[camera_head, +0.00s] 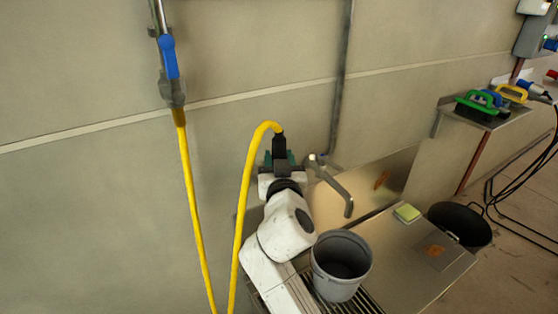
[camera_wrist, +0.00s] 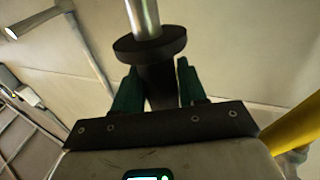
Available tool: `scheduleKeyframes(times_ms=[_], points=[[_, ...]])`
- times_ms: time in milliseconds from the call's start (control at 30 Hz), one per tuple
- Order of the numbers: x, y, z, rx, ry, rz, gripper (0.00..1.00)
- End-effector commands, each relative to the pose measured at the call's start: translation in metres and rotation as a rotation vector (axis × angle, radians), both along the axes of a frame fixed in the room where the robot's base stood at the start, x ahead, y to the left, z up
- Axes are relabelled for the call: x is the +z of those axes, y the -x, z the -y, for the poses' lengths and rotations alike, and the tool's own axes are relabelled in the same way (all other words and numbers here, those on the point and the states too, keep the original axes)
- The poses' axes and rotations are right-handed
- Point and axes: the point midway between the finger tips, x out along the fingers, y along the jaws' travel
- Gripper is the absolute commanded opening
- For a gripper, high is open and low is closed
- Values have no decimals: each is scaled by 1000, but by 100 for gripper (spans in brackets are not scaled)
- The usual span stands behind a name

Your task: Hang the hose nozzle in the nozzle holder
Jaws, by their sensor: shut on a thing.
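The hose nozzle (camera_head: 279,146) is a black piece at the end of the yellow hose (camera_head: 243,200). My gripper (camera_head: 279,160), with dark green fingers, is shut on it in front of the wall. In the wrist view the nozzle's black body (camera_wrist: 158,88) is between the two fingers of my gripper (camera_wrist: 158,80). A wide black collar and a bright metal tube (camera_wrist: 143,18) extend beyond the fingertips. The hose (camera_wrist: 296,124) shows at the lower right there. I cannot make out the nozzle holder in either view.
A blue-handled valve (camera_head: 168,58) on the wall at left feeds the hose. A metal tap (camera_head: 335,185) is just right of my gripper. A grey bucket (camera_head: 340,264) stands on a grate below. A steel counter (camera_head: 440,262) holds a sponge (camera_head: 407,213). A brush shelf (camera_head: 488,118) is at right.

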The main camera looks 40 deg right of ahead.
Motion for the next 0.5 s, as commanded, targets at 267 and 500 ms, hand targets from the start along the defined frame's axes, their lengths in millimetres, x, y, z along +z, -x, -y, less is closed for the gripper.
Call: scheduleKeyframes(times_ms=[267, 500], points=[[-10, 0, 0, 0, 0, 2, 11], [-18, 0, 0, 0, 0, 2, 11]])
